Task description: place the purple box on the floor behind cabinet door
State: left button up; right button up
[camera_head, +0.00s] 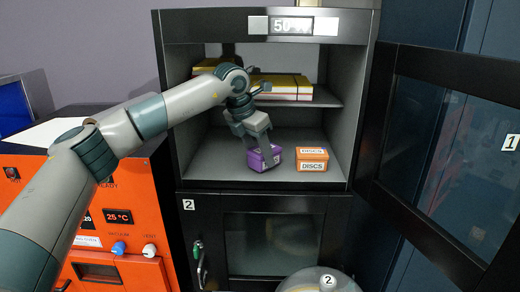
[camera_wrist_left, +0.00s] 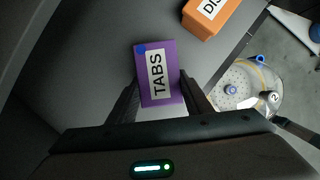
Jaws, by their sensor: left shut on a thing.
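The purple box (camera_head: 264,158), labelled TABS in the left wrist view (camera_wrist_left: 170,76), is in the lower compartment of the open upper cabinet (camera_head: 210,172). My left gripper (camera_head: 258,143) reaches in from the left and is shut on the box, with a finger on each side of it. The box is at or just above the compartment floor; I cannot tell if it touches. The cabinet door (camera_head: 440,150) stands swung open to the right. My right gripper is in neither view.
An orange DISCS box (camera_head: 312,159) sits just right of the purple box. Yellow folders (camera_head: 285,86) lie on the shelf above. A closed lower cabinet door (camera_head: 270,243) is below. An orange machine (camera_head: 120,225) stands at left, and a clear dome (camera_head: 320,280) in front.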

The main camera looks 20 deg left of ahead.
pick_arm(q)
jog(key=shift+f, duration=0.2)
jog(key=shift+f, duration=0.15)
jog(key=o, duration=1.1)
